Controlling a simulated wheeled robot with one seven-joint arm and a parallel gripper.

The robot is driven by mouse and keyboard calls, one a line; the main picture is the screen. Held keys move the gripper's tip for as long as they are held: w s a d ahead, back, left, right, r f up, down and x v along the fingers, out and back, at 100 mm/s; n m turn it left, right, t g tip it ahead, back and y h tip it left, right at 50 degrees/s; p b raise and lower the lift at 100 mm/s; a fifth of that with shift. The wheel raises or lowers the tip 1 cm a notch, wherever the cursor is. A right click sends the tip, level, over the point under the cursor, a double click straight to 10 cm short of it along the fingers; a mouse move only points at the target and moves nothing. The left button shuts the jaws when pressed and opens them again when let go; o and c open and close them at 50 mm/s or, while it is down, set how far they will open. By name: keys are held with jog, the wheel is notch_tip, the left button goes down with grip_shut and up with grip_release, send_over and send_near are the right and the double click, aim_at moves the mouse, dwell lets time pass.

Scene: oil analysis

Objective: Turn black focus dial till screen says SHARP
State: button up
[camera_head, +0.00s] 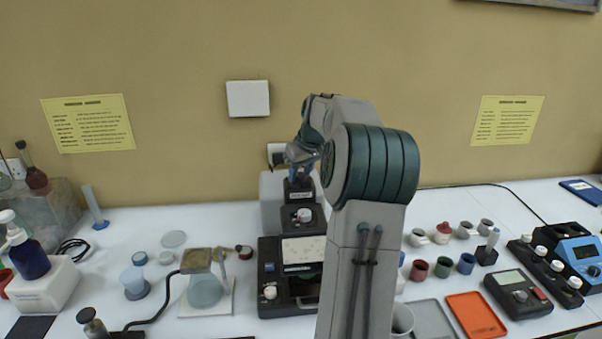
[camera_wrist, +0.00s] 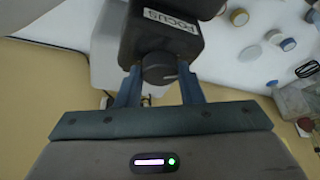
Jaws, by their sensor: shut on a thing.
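The black focus dial (camera_wrist: 159,68) sits on a dark housing (camera_wrist: 160,30) with a white FOCUS label (camera_wrist: 172,20) in the wrist view. My gripper (camera_wrist: 158,76) has its two blue fingers closed on opposite sides of the dial. In the head view my gripper (camera_head: 300,170) is at the top of the dark microscope-like head (camera_head: 297,192), against a pale column (camera_head: 270,205). The dial itself is hidden there. I cannot make out a screen reading SHARP in either view.
A black device (camera_head: 270,308) with a pale panel and white knob stands below the head, partly behind my arm. Several small cups, an orange tray (camera_head: 475,315) and a handheld meter (camera_head: 518,293) lie right.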

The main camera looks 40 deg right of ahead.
jog(key=m+h, duration=0.1)
jog(key=m, duration=0.1)
jog(key=m+b, duration=0.1)
jog(key=m, duration=0.2)
jog(key=shift+w+a+g+h, duration=0.1)
jog(key=shift+a+g+h, duration=0.1)
jog(key=shift+g+h, duration=0.15)
jog(key=shift+m+g+h, duration=0.55)
jog(key=shift+m+h, duration=0.2)
jog(key=shift+m, duration=1.45)
jog(key=o, duration=1)
jog(key=v, duration=1.4)
jog(key=shift+b, duration=0.4)
